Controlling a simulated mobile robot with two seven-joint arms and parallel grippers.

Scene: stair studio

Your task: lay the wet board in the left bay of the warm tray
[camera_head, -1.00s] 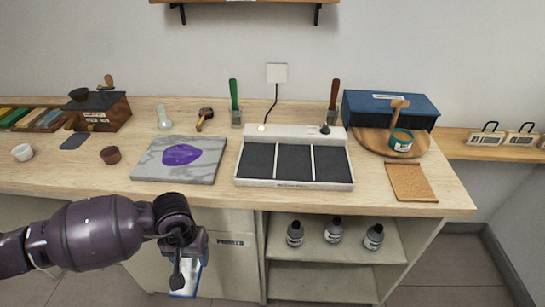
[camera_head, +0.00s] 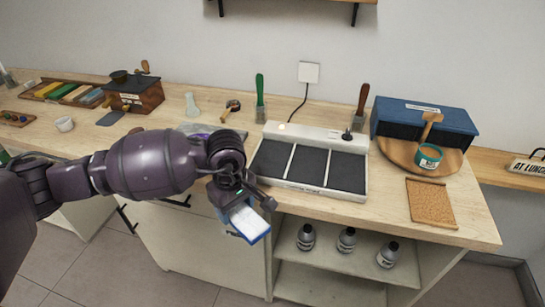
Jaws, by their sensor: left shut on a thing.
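The warm tray (camera_head: 313,190) is a white unit with three dark bays side by side, set near the counter's front edge. Its left bay (camera_head: 271,158) is empty. My left gripper (camera_head: 240,200) is shut on the wet board (camera_head: 250,222), a small white and blue-edged piece. The board hangs tilted in front of the counter edge, just left of and below the tray's front left corner. The gripper hides part of the board. My right gripper is not in view.
My left arm covers most of the marble slab (camera_head: 232,132). A cork mat (camera_head: 430,203) and a round wooden board with a teal tin (camera_head: 428,157) lie right of the tray. A green-handled brush (camera_head: 260,90) stands behind it. Bottles (camera_head: 346,240) sit on the shelf below.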

